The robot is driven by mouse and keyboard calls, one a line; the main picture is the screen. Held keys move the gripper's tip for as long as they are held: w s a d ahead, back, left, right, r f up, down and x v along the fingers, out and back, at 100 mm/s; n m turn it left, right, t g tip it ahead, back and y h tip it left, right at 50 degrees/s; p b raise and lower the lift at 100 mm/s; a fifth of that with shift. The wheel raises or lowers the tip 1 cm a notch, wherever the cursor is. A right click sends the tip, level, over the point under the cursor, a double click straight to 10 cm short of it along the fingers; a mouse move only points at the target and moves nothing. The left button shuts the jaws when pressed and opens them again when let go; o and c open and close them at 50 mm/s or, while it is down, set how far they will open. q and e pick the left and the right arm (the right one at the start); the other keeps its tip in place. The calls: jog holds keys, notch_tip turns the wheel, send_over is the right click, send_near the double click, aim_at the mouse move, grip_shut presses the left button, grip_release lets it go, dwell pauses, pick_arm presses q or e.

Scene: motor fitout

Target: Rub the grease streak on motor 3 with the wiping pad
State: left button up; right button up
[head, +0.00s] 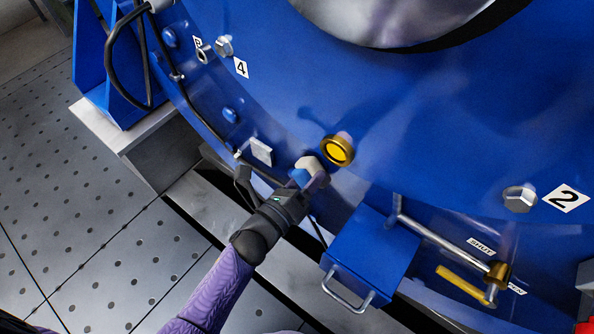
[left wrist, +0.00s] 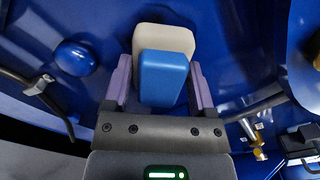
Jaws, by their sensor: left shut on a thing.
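The wiping pad (head: 309,163) has a beige face and a blue grip block. My left gripper (head: 308,180) is shut on the blue block, and the beige face is against or very close to the blue motor housing (head: 420,140). In the left wrist view the pad (left wrist: 163,38) sits beyond the two fingertips (left wrist: 163,80), with its blue block between them. I cannot make out a grease streak; the pad and gripper cover part of the housing. No label 3 is readable. My right gripper is out of view.
A brass-rimmed yellow sight glass (head: 338,151) sticks out just right of the pad. A blue box (head: 370,255) with a handle and a yellow valve lever (head: 464,283) are lower right. A pale square plate (head: 261,152) and black cable (head: 195,112) lie left.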

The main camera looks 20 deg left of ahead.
aim_at(323, 187)
pick_arm(q)
jog(key=shift+s+d, duration=0.3)
jog(key=shift+d, duration=0.5)
jog(key=shift+s+d, duration=0.25)
jog(key=shift+d, duration=0.55)
jog(key=w+a, duration=0.1)
jog(key=a, duration=0.1)
jog(key=w+a, duration=0.1)
jog(key=a, duration=0.1)
jog(key=w+a, duration=0.1)
jog(key=a, duration=0.2)
jog(key=shift+r, duration=0.3)
jog(key=shift+s+d+b, duration=0.1)
jog(key=shift+s+d, duration=0.4)
jog(key=shift+d, duration=0.7)
jog(key=shift+s+d+b, duration=0.15)
jog(key=shift+s+d, duration=0.3)
jog(key=shift+d, duration=0.75)
jog(key=shift+s+d+b, duration=0.1)
jog(key=shift+s+d, duration=0.4)
jog(key=shift+d, duration=0.7)
jog(key=shift+w+a, duration=0.45)
jog(key=shift+a, duration=0.75)
jog(key=shift+w+a, duration=0.5)
jog(key=shift+a, duration=0.65)
jog(key=shift+w+a, duration=0.45)
jog(key=shift+a, duration=0.75)
jog(key=shift+p+v, duration=0.4)
jog(key=shift+v, duration=2.55)
